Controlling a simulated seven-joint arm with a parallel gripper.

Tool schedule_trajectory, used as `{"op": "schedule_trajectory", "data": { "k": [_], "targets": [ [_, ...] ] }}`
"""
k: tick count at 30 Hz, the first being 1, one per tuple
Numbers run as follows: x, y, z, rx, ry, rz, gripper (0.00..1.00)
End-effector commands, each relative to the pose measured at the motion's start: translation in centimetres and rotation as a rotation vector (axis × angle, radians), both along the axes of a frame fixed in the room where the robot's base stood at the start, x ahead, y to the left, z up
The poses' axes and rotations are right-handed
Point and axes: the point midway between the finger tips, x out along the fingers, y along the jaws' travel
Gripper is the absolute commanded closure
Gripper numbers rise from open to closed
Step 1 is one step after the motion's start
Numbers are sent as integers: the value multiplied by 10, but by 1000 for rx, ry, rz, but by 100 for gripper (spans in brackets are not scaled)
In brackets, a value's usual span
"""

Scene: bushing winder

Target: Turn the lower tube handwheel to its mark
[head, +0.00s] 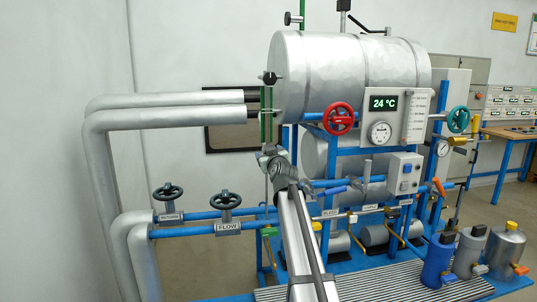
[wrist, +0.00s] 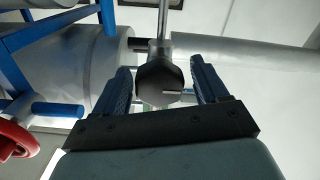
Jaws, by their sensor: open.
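My gripper (head: 267,154) is at the lower end of the upright green gauge tube (head: 264,115) beside the big tank in the head view. In the wrist view a dark, faceted handwheel (wrist: 160,80) on a metal fitting shows between my two blue-grey fingers. The fingers are open, with a visible gap on each side of the handwheel. In the head view my gripper and arm hide this lower handwheel. A similar black upper handwheel (head: 270,77) is at the tube's top. I cannot make out a mark on the lower handwheel.
The silver tank (head: 335,65) and blue frame stand just right of my gripper. Lagged pipes (head: 165,118) run to the left. A red handwheel (head: 338,118) is at right, and two black valve wheels (head: 228,200) are at lower left.

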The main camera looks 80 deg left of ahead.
Motion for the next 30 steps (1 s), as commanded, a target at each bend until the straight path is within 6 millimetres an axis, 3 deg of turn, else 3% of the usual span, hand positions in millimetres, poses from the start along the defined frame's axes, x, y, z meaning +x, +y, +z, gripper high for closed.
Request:
{"op": "schedule_trajectory", "data": {
  "k": [3,13,30],
  "targets": [
    [0,12,0,0,0,0,27],
    [0,14,0,0,0,0,28],
    [0,14,0,0,0,0,82]
  ]
}}
